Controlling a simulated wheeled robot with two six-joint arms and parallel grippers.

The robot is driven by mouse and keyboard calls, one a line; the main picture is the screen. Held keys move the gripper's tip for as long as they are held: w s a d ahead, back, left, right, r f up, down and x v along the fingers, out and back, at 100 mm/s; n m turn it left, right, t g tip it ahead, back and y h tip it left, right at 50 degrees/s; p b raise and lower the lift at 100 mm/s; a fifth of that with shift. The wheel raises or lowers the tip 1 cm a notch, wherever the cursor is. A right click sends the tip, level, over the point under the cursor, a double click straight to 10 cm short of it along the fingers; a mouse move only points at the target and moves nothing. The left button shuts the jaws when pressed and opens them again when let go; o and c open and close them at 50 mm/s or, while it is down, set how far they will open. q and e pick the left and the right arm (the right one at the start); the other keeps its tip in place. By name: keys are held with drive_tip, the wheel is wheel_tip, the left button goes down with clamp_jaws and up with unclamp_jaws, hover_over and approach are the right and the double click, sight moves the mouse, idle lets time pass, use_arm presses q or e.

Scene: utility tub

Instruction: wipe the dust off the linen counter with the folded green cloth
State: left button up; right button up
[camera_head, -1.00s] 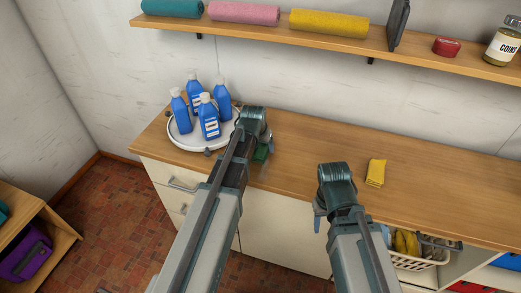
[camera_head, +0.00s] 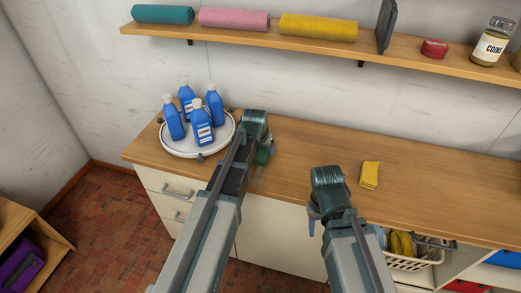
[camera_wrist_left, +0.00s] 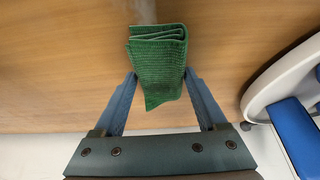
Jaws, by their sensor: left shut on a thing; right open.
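The folded green cloth (camera_wrist_left: 158,68) is ribbed and hangs between the fingers of my left gripper (camera_wrist_left: 160,88) in the left wrist view. In the head view only a bit of the cloth (camera_head: 263,156) shows beside my left wrist, low over the wooden counter (camera_head: 300,142). I cannot tell whether it touches the wood. A faint pale streak of dust (camera_wrist_left: 146,10) shows beyond the cloth in the wrist view. My right gripper (camera_head: 315,222) is open and empty at the counter's front edge, with its fingers partly hidden by the wrist.
A round white tray (camera_head: 176,150) with several blue bottles (camera_head: 202,124) stands left of my left gripper. A wall shelf (camera_head: 240,34) holds rolled towels. A basket (camera_head: 412,262) sits below the counter.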

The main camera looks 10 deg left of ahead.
sight(259, 156)
use_arm(q)
drive_tip(key=shift+s, duration=1.85)
drive_tip(key=shift+s, duration=0.1)
drive_tip(key=shift+s+f, duration=0.1)
drive_tip(key=shift+s, duration=1.7)
drive_tip(key=shift+s+a, duration=0.15)
drive_tip(key=shift+s, duration=1.6)
drive_tip(key=shift+s, duration=1.85)
